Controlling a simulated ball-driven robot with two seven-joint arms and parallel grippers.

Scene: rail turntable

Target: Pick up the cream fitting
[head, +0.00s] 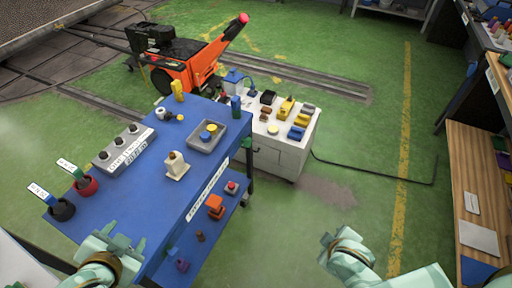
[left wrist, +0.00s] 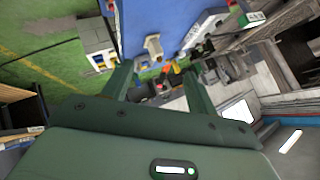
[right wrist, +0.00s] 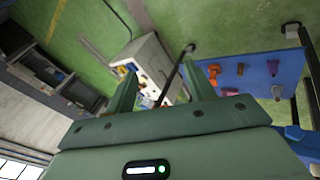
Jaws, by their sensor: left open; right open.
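The cream fitting (head: 176,166), with a brown top part, stands upright on the blue table top (head: 150,205) near its right edge. It also shows in the left wrist view (left wrist: 153,46), beyond and between my left fingertips. My left gripper (head: 122,240) is open and empty near the front edge of the table, apart from the fitting. My right gripper (head: 335,242) is open and empty over the green floor, right of the table.
A grey tray (head: 221,139) with blue and yellow pieces lies behind the fitting. A grey box with black knobs (head: 124,147) and labelled red and black cups (head: 86,186) stand left. A white cabinet (head: 275,152) stands behind the table; a lower blue shelf (head: 222,215) holds small parts.

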